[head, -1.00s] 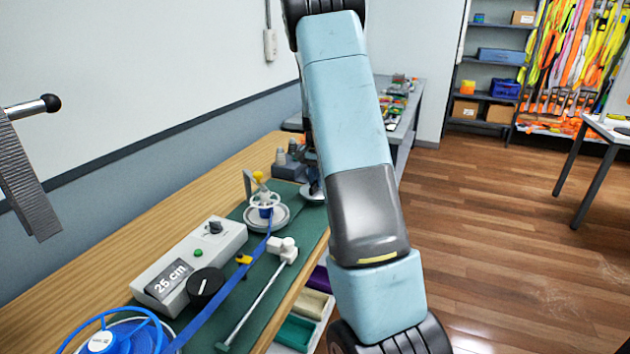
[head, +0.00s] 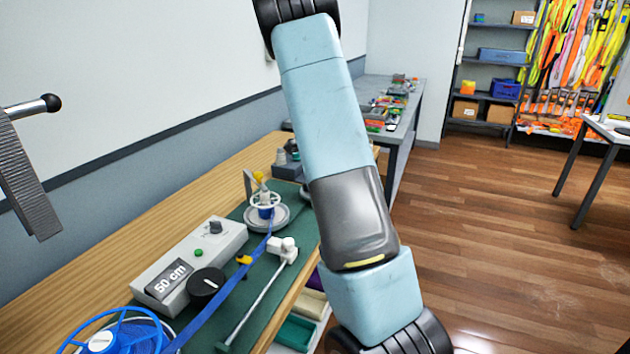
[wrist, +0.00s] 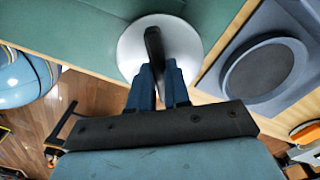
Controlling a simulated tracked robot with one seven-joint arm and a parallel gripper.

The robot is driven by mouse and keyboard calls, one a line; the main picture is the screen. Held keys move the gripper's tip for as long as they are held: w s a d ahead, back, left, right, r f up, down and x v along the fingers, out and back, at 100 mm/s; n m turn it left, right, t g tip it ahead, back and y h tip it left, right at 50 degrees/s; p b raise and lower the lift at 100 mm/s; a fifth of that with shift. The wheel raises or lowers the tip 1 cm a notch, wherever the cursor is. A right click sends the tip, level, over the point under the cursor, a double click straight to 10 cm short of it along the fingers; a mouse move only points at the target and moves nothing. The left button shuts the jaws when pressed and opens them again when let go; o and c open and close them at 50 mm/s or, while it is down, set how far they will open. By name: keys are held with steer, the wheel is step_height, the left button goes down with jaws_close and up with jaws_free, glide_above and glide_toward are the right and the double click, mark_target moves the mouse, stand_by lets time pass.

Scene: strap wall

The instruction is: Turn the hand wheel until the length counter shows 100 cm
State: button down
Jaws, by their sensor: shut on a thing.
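The length counter (head: 167,279) on the white box reads 50 cm in the head view. In the wrist view, my gripper (wrist: 162,80) is shut on the upright black handle (wrist: 153,42) of a pale round disc, the hand wheel (wrist: 187,42). The fingers hide the handle's lower part. In the head view, my arm hides the gripper and most of this wheel. A blue strap (head: 222,315) runs from a blue spoked reel (head: 120,338) at the lower left to a small white-rimmed spool (head: 265,204).
The white box (head: 215,245) carries a black dial (head: 207,283) and a green button. A white-headed rod (head: 262,298) lies right of the strap on the green mat. In the wrist view, a grey block with a round dark top (wrist: 262,68) stands close right of the wheel.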

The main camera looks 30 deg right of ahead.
steer(key=shift+d+m, duration=0.1)
steer(key=shift+m, duration=1.1)
steer(key=shift+s, duration=0.1)
steer(key=c, duration=1.1)
jaws_free()
steer(key=shift+r, duration=0.5)
step_height(320, 180, up, 13)
steer(key=shift+f, duration=0.15)
